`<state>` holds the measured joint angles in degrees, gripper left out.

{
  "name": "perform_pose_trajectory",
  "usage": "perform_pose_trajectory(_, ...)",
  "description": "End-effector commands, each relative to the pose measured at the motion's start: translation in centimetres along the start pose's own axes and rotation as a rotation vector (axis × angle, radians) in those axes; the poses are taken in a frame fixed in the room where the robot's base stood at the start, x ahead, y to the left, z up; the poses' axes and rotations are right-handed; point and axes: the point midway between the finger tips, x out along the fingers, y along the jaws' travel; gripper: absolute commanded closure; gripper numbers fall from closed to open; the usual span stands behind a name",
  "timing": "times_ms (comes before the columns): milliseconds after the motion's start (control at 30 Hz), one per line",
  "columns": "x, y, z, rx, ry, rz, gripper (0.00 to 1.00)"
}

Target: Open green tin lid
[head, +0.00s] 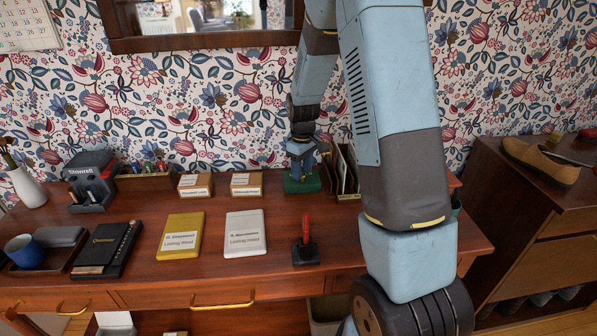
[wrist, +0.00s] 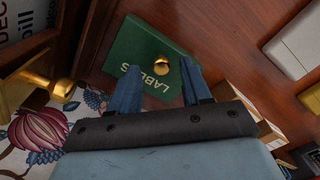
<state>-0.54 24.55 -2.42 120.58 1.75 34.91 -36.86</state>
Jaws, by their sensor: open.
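The green tin (head: 296,186) stands at the back of the wooden desk, near the wallpapered wall. In the wrist view the tin's green lid (wrist: 135,50) shows from above, with the word LABELS and a round brass knob (wrist: 161,66) on it. The lid appears to lie flat on the tin. My gripper (wrist: 160,74) is open, one blue finger on each side of the knob. The fingers look apart from the knob; their height above the lid is hard to judge. In the head view my gripper (head: 302,152) is over the tin and hides part of it.
A letter rack (head: 346,172) stands close right of the tin, and small card boxes (head: 246,184) stand to its left. A red-handled item in a black stand (head: 306,242), a white book (head: 245,233) and a yellow book (head: 181,236) lie in front. A mirror (head: 200,44) hangs above.

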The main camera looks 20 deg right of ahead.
Motion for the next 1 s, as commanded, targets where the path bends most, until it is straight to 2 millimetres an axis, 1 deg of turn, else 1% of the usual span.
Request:
perform_pose_trajectory(133,0.75,-0.01,0.00,0.000,0.000,0.000,0.52)
perform_pose_trajectory(433,0.84,-0.04,-0.02,0.000,0.000,0.000,0.53)
perform_pose_trajectory(900,0.81,-0.01,-0.02,0.000,0.001,0.001,0.98)
perform_pose_trajectory(933,0.81,0.00,-0.03,0.000,0.001,0.001,1.00)
perform_pose_trajectory(1000,0.80,0.02,-0.02,0.000,0.001,0.001,1.00)
